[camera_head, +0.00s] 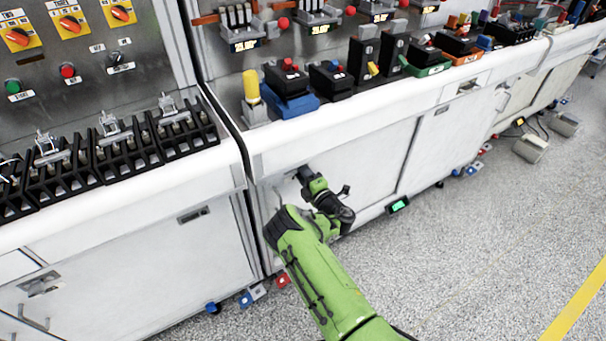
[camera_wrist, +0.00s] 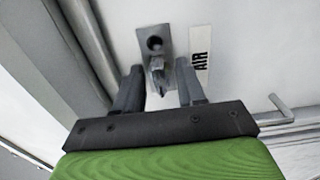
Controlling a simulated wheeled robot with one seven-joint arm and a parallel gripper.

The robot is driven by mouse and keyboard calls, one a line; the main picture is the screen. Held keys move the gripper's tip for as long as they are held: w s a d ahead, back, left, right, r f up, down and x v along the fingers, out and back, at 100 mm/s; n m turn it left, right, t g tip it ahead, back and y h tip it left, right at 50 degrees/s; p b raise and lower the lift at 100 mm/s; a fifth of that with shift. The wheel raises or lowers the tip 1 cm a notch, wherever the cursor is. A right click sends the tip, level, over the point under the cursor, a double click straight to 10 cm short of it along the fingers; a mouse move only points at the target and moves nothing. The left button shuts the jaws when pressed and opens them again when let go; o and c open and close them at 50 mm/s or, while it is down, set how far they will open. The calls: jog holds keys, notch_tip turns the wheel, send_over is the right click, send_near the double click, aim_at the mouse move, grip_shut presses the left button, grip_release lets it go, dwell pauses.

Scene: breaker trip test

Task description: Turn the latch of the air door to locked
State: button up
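The air door (camera_head: 375,160) is a white cabinet front under the bench; it also fills much of the wrist view (camera_wrist: 235,50). Its latch (camera_wrist: 157,75) is a small grey knob hanging below a round hole on a metal plate (camera_wrist: 153,42). A white label (camera_wrist: 200,70) reading "AIR" is to the right of the plate. My gripper (camera_wrist: 159,86) is open, with one finger on each side of the latch and a gap visible on both sides. In the head view my gripper (camera_head: 300,174) is at the door's upper left, and the latch is hidden there.
A grey bent handle (camera_wrist: 282,108) sticks out at the right in the wrist view. A vertical frame edge (camera_wrist: 88,50) runs left of the latch. The bench top above holds several devices, including a yellow-topped one (camera_head: 252,88). The speckled floor (camera_head: 480,230) is open at the right.

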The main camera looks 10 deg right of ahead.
jog(key=p+v, duration=1.5)
jog(key=p, duration=0.1)
jog(key=shift+s, duration=0.35)
jog(key=shift+d, duration=0.15)
